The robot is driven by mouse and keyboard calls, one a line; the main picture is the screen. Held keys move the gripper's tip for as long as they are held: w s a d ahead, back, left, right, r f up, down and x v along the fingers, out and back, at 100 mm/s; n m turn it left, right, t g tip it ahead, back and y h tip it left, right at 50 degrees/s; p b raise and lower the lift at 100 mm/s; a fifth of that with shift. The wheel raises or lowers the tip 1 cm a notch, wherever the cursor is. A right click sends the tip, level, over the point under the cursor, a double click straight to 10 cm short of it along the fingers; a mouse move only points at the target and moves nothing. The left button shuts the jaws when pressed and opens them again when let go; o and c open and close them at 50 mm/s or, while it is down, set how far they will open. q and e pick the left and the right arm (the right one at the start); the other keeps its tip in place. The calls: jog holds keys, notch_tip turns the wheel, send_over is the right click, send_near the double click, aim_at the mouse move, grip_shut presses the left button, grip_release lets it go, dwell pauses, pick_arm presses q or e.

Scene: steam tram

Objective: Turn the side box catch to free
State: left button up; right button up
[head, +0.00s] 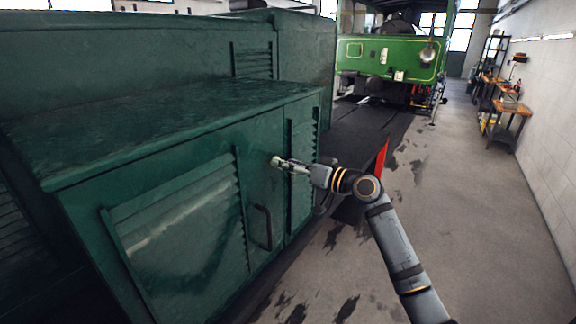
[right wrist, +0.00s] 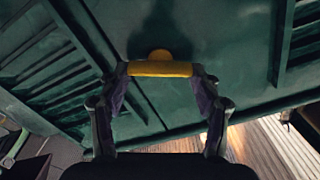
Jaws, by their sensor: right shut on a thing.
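The side box (head: 264,140) is dark green, with louvred panels and a door on its side. The catch is a small brass-yellow bar on a round boss at the box's side. In the right wrist view the catch bar (right wrist: 160,69) lies across between the two fingers, its boss (right wrist: 159,55) against the green panel. My right gripper (head: 284,163) is shut on the catch, and it also shows in the right wrist view (right wrist: 160,76). In the head view the fingers mostly hide the catch. My left gripper is not in view.
A dark door handle (head: 263,228) sits below the catch. A red panel edge (head: 381,160) stands behind my right forearm. A green tram (head: 390,58) stands at the back. A workbench (head: 503,112) lines the right wall. The floor (head: 470,215) on the right is clear.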

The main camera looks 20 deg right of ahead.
jog(key=m+p, duration=0.5)
jog(key=m, duration=0.7)
jog(key=shift+w+d+f+m, duration=0.1)
jog(key=shift+m, duration=0.3)
jog(key=shift+f, duration=0.1)
jog(key=o, duration=1.2)
jog(key=shift+c, duration=0.2)
